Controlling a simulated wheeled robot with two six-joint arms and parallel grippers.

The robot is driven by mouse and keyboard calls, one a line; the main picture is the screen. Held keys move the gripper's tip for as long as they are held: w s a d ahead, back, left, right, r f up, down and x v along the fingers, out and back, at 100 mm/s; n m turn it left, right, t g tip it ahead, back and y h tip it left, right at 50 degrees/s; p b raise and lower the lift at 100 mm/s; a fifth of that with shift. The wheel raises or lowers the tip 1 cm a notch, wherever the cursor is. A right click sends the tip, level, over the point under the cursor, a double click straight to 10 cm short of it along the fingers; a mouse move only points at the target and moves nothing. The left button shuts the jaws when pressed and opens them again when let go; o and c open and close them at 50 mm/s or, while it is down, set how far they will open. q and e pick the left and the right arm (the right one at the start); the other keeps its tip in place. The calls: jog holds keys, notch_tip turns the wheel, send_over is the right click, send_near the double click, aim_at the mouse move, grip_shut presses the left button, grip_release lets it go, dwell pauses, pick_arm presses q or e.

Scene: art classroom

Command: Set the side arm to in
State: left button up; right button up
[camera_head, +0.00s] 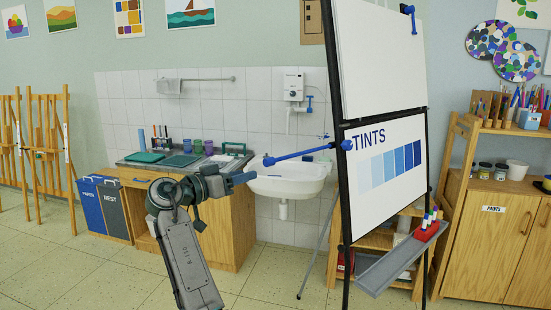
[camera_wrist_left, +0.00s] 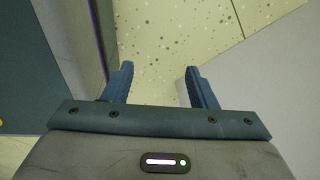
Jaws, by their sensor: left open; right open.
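The flipchart easel's blue side arm (camera_head: 300,153) sticks out to the left from a blue knob at the board's left edge. Its free end, with a small blue tip, is in front of the sink. A second blue arm (camera_head: 412,18) hangs at the board's top right.
The flipchart board (camera_head: 345,215) has a TINTS sheet and a grey pen tray (camera_head: 385,268) with a red marker holder. A wooden cabinet (camera_head: 495,240) is at the right. Tiled floor is open at lower left.

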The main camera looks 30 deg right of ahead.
aim_at(271, 161)
jog(key=shift+m+g, duration=0.4)
jog(key=shift+m, duration=0.1)
jog(key=d+p, duration=0.1)
jog(key=d, duration=0.2)
jog(key=d+r+p, duration=0.1)
jog(key=d, duration=0.2)
jog(key=d+r+p, duration=0.1)
jog(key=d+p, duration=0.1)
jog(key=d, duration=0.1)
jog(key=shift+d+r, duration=0.25)
jog(key=shift+d, duration=0.1)
jog(key=shift+d+f, duration=0.1)
jog(key=shift+d, duration=0.35)
grip_shut()
